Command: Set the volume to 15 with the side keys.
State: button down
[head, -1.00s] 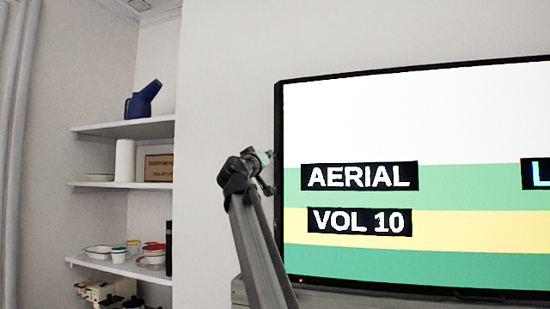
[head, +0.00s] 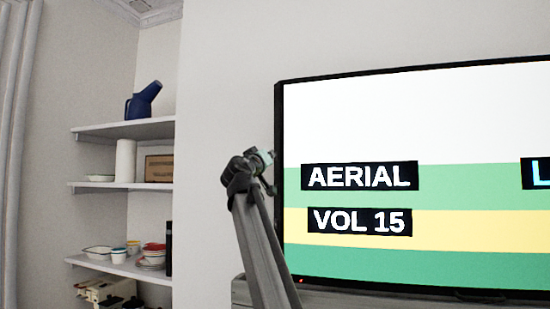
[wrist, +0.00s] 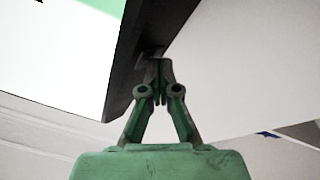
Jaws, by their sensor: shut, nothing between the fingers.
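The television (head: 430,275) stands in the right half of the head view. Its screen reads "AERIAL" and, below that, "VOL 15" (head: 360,221). My gripper (head: 272,172) is at the television's left edge in the head view. In the wrist view my gripper (wrist: 158,80) is shut and empty, its tips close to the dark side edge of the television (wrist: 128,65). A small dark part (wrist: 148,55) on that edge lies right at the tips. I cannot tell whether they touch it. The side keys cannot be made out one by one.
Wall shelves (head: 125,186) at the left hold a blue jug (head: 143,100), a white cylinder (head: 125,160), a box, bowls and cups. The television rests on a grey surface (head: 240,290). Bare white wall lies between the shelves and the television.

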jog(key=shift+s+a+b, duration=0.35)
jog(key=shift+a+b, duration=0.25)
jog(key=shift+a, duration=0.15)
jog(key=a+b, duration=0.1)
jog(key=s+a, duration=0.1)
jog(key=a, duration=0.1)
jog(key=s+a+b, duration=0.1)
jog(key=shift+s+a+b, duration=0.15)
jog(key=shift+a+b, duration=0.05)
jog(key=shift+b, duration=0.1)
dwell(0.4)
dwell(1.9)
